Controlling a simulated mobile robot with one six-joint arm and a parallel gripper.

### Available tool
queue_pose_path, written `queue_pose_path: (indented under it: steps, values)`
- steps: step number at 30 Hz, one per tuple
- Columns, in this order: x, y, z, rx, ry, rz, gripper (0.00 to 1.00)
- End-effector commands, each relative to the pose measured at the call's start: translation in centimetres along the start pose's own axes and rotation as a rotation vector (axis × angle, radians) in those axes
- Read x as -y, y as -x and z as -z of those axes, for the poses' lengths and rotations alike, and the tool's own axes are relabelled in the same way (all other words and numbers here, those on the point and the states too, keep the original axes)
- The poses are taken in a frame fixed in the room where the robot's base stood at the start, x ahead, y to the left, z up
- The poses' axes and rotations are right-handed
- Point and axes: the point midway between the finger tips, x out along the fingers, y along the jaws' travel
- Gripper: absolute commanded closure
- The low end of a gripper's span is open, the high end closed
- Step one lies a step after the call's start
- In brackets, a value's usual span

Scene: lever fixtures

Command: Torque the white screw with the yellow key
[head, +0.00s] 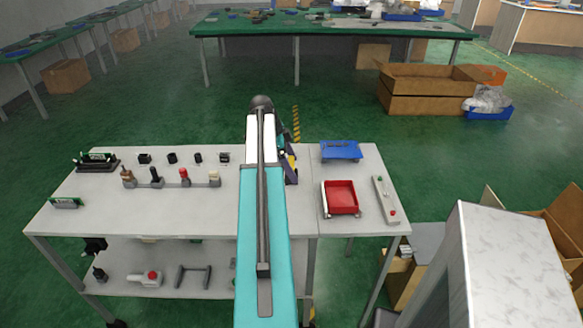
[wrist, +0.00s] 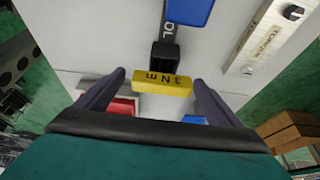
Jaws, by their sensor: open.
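The yellow key (wrist: 162,80) shows in the middle of the wrist view, with black lettering on its yellow bar and a black square part above it. My gripper (wrist: 159,82) is open, with one dark finger on each side of the yellow bar. Small gaps seem to show between fingers and bar. In the head view my arm hides most of the gripper and the key. A pale board marked TORQUE (wrist: 268,36) lies at the upper right of the wrist view, with a round white-and-dark fitting (wrist: 293,12) on it. I cannot tell which fitting is the white screw.
A blue piece (wrist: 189,10) sits just beyond the key. In the head view a red tray (head: 341,197), a blue tray (head: 341,150) and a narrow board (head: 385,198) stand right of my arm. A row of fittings (head: 171,179) stands to the left.

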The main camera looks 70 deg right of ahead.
Motion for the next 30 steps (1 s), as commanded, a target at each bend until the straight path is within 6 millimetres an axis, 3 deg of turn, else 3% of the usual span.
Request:
queue_pose_path:
  steps: [12,30]
  values:
    - [0.2,-3.5,0.1,0.0,0.0,-0.001,0.12]
    - [0.3,-3.7,0.1,0.0,-0.001,-0.001,0.12]
